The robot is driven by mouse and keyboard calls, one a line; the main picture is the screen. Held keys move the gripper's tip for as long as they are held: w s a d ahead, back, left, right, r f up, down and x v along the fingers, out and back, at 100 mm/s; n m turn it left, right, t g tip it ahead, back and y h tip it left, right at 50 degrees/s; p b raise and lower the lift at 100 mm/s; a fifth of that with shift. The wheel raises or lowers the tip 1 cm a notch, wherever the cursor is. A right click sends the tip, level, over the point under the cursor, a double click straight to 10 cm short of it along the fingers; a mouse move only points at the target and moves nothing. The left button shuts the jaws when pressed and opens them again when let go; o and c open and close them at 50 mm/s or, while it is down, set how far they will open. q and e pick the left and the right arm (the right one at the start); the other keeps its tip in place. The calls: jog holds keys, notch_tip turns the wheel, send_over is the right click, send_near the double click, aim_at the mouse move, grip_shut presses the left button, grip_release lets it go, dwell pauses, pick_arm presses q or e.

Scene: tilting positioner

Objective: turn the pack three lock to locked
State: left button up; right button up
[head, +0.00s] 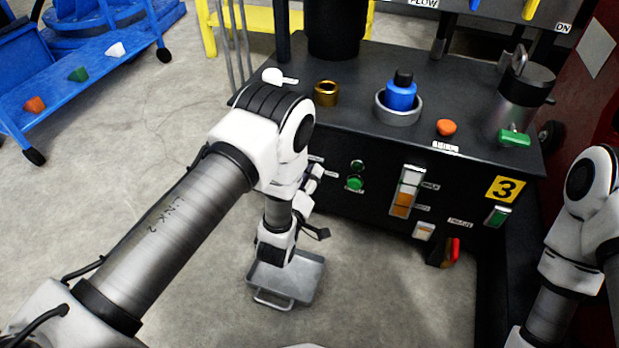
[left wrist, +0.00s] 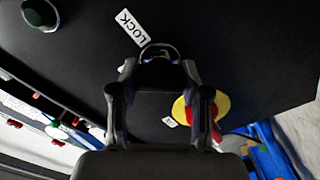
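In the left wrist view a small dark round knob with a shiny rim (left wrist: 160,50) sits on the black panel, beside a white tag reading LOCK (left wrist: 140,27). My left gripper (left wrist: 158,75) faces the panel, its two fingers on either side of the knob. They look apart with the knob between them; I cannot tell whether they touch it. In the head view my left arm reaches down to the cabinet's front, and its wrist hides the knob. My right gripper is out of view.
Green buttons (head: 355,184), a light stack (head: 407,192) and a red handle (head: 453,250) are on the front. A yellow disc with a red handle (left wrist: 214,118) shows in the wrist view. A grey tray (head: 307,279) lies below my wrist; a blue cart (head: 95,85) stands left.

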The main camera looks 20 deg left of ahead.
pick_arm(q)
jog(key=shift+c, duration=1.3)
jog(key=shift+r+m+p, duration=0.2)
jog(key=shift+m+p, duration=0.8)
jog(key=shift+p, duration=0.15)
jog(key=m+p, duration=0.2)
jog(key=shift+m, duration=0.3)
jog(key=m+p, duration=0.1)
jog(key=m, duration=0.1)
jog(key=shift+m, duration=0.3)
jog(key=shift+d+f+m+p, duration=0.15)
jog(key=shift+m+p, duration=0.7)
jog(key=shift+m, duration=0.65)
